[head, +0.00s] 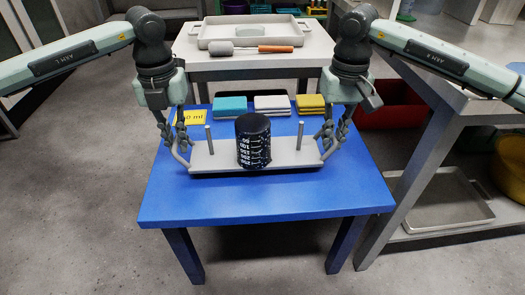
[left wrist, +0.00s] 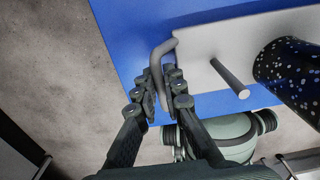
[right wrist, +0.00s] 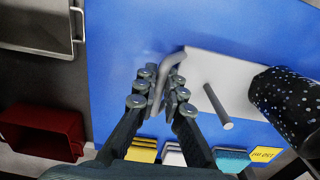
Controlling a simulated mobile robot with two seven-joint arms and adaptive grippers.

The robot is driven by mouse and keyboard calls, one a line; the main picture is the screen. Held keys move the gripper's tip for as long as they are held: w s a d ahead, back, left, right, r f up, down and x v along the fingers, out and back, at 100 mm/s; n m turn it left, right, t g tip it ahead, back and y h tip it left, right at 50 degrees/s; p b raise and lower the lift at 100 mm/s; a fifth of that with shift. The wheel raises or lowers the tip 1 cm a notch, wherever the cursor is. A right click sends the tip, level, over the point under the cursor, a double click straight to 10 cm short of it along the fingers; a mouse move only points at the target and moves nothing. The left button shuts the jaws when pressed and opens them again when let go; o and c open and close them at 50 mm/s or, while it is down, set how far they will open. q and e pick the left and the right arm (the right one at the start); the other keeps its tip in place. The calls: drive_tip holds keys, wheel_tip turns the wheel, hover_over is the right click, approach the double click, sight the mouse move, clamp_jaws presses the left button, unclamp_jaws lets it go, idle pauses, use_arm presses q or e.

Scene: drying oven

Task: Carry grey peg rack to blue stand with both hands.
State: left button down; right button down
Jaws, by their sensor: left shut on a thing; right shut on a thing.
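The grey peg rack (head: 215,158) is a flat board with two upright pegs and a bent handle at each end. A dark speckled cylinder with white markings (head: 253,140) stands upright at its middle. The rack is over the blue stand (head: 270,200); I cannot tell whether it touches the top. My left gripper (head: 179,140) is shut on the rack's left handle, seen in the left wrist view (left wrist: 160,75). My right gripper (head: 328,138) is shut on the right handle, seen in the right wrist view (right wrist: 165,85).
Teal (head: 230,106), white (head: 272,105) and yellow (head: 310,104) stacks and a yellow label (head: 190,117) lie along the stand's back edge. Behind is a table (head: 215,65) with a tray. A grey bench (head: 440,130) stands right. The stand's front strip is clear.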

use_arm(q)
drive_tip(key=shift+f+b, duration=0.4)
drive_tip(key=shift+f, duration=0.25)
use_arm(e)
drive_tip(key=shift+f, duration=0.6)
use_arm(q)
drive_tip(key=shift+s, duration=0.1)
use_arm(e)
drive_tip(key=shift+s+f, duration=0.1)
drive_tip(key=shift+f, duration=0.05)
use_arm(q)
drive_tip(key=c, duration=1.6)
unclamp_jaws()
use_arm(e)
drive_tip(key=c, duration=1.6)
unclamp_jaws()
drive_tip(key=shift+s+f, duration=0.1)
use_arm(q)
wheel_tip(320, 180, up, 8)
drive_tip(key=shift+r, duration=0.1)
use_arm(e)
drive_tip(key=shift+r, duration=4.4)
use_arm(q)
drive_tip(key=shift+s, duration=0.1)
